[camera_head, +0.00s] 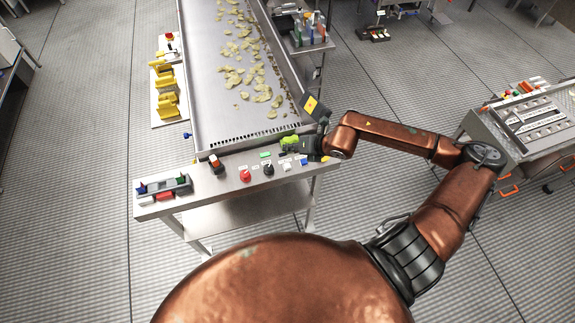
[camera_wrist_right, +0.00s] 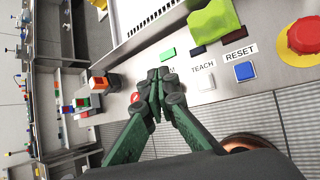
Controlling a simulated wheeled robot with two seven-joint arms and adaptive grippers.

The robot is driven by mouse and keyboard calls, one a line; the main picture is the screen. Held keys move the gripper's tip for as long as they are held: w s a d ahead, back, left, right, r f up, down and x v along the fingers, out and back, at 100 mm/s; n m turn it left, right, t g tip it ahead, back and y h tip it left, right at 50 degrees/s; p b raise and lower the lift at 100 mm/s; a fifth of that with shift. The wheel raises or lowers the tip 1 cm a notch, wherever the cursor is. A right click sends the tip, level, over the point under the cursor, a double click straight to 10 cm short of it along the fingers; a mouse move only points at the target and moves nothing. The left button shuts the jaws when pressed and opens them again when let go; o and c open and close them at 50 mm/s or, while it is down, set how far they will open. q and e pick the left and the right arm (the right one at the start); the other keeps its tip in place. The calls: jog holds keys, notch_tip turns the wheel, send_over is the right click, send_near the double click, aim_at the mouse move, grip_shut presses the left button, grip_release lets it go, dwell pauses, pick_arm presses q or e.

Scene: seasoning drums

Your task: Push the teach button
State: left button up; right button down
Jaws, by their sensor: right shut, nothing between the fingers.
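The teach button (camera_wrist_right: 206,83) is a white square button below a "TEACH" label on the control panel; in the head view a white button (camera_head: 287,167) shows below the gripper. My right gripper (camera_wrist_right: 160,80) is shut and empty. In the wrist view its fingertips appear left of the teach button, with a clear gap in the picture; their height above the panel is hard to tell. In the head view the dark right gripper (camera_head: 286,153) reaches over the panel from the right. My left gripper is not in view.
A blue reset button (camera_wrist_right: 245,71) sits right of the teach button, and a red mushroom button on yellow (camera_wrist_right: 304,36) lies farther right. A bright green item (camera_wrist_right: 213,25) lies behind the buttons. A conveyor (camera_head: 235,100) with chips runs behind the panel.

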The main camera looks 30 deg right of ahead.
aim_at(289, 166)
jog(key=shift+d+f, duration=0.1)
dwell(0.3)
notch_tip(289, 166, down, 8)
jog(key=b, duration=0.4)
jog(key=shift+f+b, duration=0.15)
jog(key=shift+b, duration=0.15)
jog(key=shift+f, duration=0.25)
jog(key=shift+b, duration=0.3)
dwell(0.7)
jog(key=shift+f+b, duration=0.35)
jog(key=shift+f, duration=0.05)
jog(key=shift+f+b, duration=0.45)
jog(key=shift+f, duration=0.05)
dwell(0.6)
jog(key=shift+r, duration=0.1)
jog(key=shift+r+p, duration=0.55)
jog(key=shift+r, duration=0.3)
